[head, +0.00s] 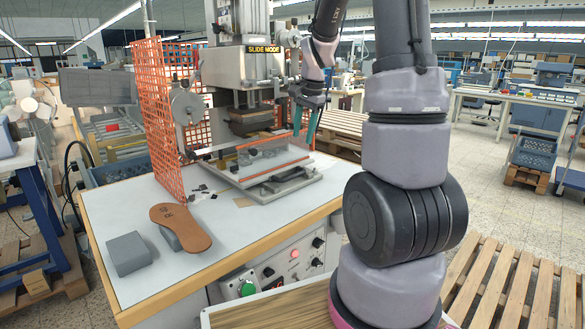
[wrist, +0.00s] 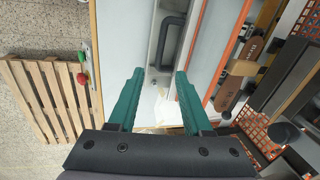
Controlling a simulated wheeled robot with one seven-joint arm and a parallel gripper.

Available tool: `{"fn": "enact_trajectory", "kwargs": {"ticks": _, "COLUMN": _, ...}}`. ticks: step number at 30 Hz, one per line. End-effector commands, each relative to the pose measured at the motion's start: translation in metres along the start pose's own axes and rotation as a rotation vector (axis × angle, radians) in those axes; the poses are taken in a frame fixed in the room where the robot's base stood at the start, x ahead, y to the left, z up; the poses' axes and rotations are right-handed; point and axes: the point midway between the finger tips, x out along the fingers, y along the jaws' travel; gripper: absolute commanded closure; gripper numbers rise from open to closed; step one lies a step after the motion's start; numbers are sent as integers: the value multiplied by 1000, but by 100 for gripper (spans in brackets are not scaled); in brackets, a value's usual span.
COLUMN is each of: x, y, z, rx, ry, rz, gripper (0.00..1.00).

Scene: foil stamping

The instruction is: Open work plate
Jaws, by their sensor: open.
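The stamping press (head: 235,75) stands on a white-topped bench. Its work plate (head: 262,160) sits low under the press head, with a clear sheet and an orange front edge. A dark U-shaped handle (wrist: 172,40) on a grey rail shows in the wrist view, just beyond and between my fingertips, apart from them. My gripper (wrist: 159,76) is open and empty, with two teal fingers. In the head view my gripper (head: 304,135) hangs pointing down at the right side of the press, near the plate's right end. Whether the handle belongs to the plate is hard to tell.
A brown insole (head: 182,226) rests on a grey block, beside another grey block (head: 129,253) on the bench. An orange mesh guard (head: 160,110) stands left of the press. The bench front carries a green button (head: 247,289). A wooden pallet (head: 505,285) lies at right.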

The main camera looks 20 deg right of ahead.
Motion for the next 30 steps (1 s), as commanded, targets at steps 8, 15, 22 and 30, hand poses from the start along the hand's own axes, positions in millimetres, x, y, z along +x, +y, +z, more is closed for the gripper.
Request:
{"fn": "enact_trajectory", "kwargs": {"ticks": 8, "x": 34, "y": -1, "z": -16, "rx": 66, "ry": -11, "rz": 40, "gripper": 50}}
{"fn": "enact_trajectory", "kwargs": {"ticks": 15, "x": 73, "y": 2, "z": -15, "rx": 65, "ry": -13, "rz": 42, "gripper": 50}}
{"fn": "enact_trajectory", "kwargs": {"ticks": 22, "x": 114, "y": 2, "z": -14, "rx": 63, "ry": -12, "rz": 40, "gripper": 50}}
{"fn": "enact_trajectory", "kwargs": {"ticks": 30, "x": 135, "y": 3, "z": -14, "rx": 64, "ry": -10, "rz": 38, "gripper": 50}}
